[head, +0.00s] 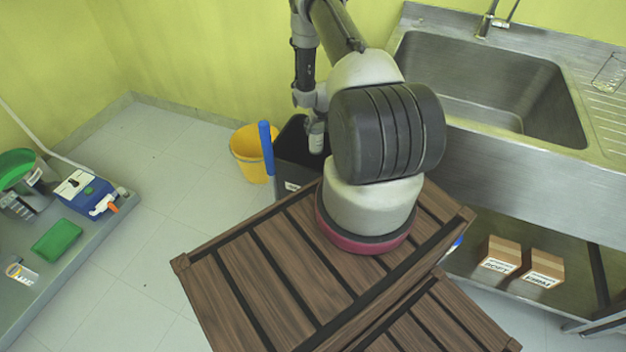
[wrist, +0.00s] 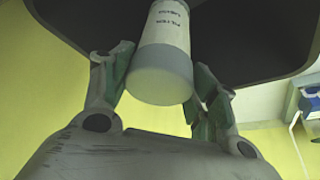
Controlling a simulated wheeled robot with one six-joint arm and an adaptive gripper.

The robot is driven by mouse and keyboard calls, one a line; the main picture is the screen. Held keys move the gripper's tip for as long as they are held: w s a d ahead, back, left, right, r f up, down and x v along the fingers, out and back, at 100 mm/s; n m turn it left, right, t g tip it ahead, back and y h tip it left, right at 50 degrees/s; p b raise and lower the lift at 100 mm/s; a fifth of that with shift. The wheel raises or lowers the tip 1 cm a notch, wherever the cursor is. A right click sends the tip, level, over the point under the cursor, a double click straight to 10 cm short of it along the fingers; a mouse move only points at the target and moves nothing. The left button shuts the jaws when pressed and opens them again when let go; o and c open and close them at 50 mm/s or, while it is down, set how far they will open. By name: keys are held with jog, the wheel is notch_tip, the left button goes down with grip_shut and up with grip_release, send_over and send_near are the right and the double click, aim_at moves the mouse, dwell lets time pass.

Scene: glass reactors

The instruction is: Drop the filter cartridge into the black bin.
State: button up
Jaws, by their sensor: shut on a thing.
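The filter cartridge (wrist: 160,60), a white cylinder with printed text and a grey end, sits between the fingers of my gripper (wrist: 160,88) in the wrist view. Both fingers press on its sides, near the grey end. In the head view my gripper (head: 314,112) is small and partly hidden by my arm, and points down at the black bin (head: 290,178). The cartridge (head: 317,142) shows there against the bin's dark opening. The bin also fills the top of the wrist view (wrist: 245,45), behind the cartridge. How deep the cartridge reaches is unclear.
A yellow bucket (head: 248,160) stands left of the bin, with an upright blue piece (head: 267,148) between them. A slatted wooden crate (head: 290,260) is in front. A steel sink (head: 490,90) is on the right.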

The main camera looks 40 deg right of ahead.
jog(key=o, duration=1.5)
jog(key=v, duration=1.2)
